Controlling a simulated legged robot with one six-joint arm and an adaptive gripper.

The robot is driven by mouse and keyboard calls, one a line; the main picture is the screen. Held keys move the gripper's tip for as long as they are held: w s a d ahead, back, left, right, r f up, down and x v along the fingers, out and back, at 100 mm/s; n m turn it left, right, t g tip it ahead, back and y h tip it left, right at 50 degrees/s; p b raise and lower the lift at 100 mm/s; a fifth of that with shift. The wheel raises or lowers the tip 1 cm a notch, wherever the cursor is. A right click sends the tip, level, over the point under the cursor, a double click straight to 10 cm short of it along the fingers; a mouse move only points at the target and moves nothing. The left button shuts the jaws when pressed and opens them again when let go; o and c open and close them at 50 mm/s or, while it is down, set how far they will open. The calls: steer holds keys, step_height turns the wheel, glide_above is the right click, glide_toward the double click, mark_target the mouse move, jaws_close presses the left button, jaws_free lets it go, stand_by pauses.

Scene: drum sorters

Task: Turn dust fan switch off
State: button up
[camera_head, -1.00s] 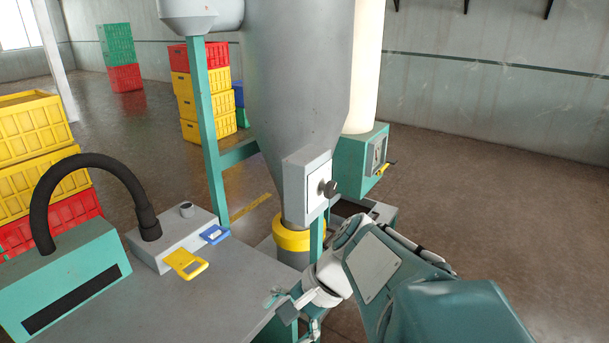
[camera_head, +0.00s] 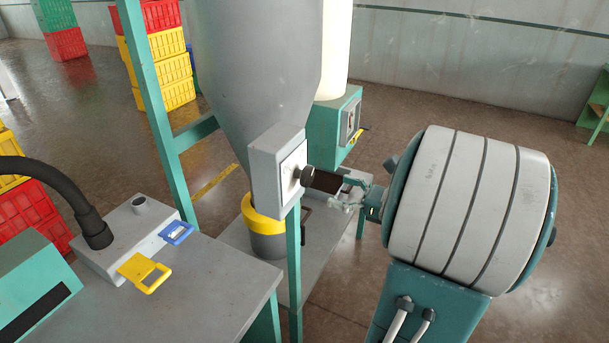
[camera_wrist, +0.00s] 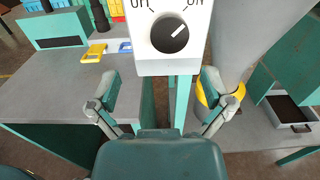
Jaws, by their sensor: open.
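In the wrist view the knob (camera_wrist: 170,36) sits below the labels OFF at left and ON at right. Its white pointer mark is turned to the upper right, toward ON. My gripper (camera_wrist: 161,85) is open and empty, its two fingers spread wide below and either side of the switch plate. In the head view my gripper (camera_head: 350,194) is just right of the knob, apart from it.
A grey table (camera_head: 205,285) with a yellow latch (camera_head: 143,272) and a blue latch (camera_head: 176,232) is at left. A teal post (camera_head: 293,265) stands below the switch box. A second teal box (camera_head: 335,130) with a switch is behind.

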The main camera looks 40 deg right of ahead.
mark_target(311, 178)
steer(key=x, duration=0.3)
steer(key=shift+w+a, duration=0.2)
steer(key=shift+a, duration=0.1)
steer(key=w, duration=0.1)
steer(key=w+d, duration=0.1)
steer(key=w, duration=0.1)
steer(key=shift+w+d+f, duration=0.1)
steer(key=shift+w+f, duration=0.15)
steer(key=shift+w, duration=0.35)
steer(key=shift+w+a, duration=0.15)
steer(key=shift+a, duration=0.2)
steer(key=shift+a+r, duration=0.15)
steer(key=shift+a, duration=0.65)
steer(key=c, duration=0.5)
steer(key=shift+d, duration=0.3)
steer(key=c, duration=0.6)
steer(key=shift+d, duration=0.2)
steer(key=shift+c, duration=0.2)
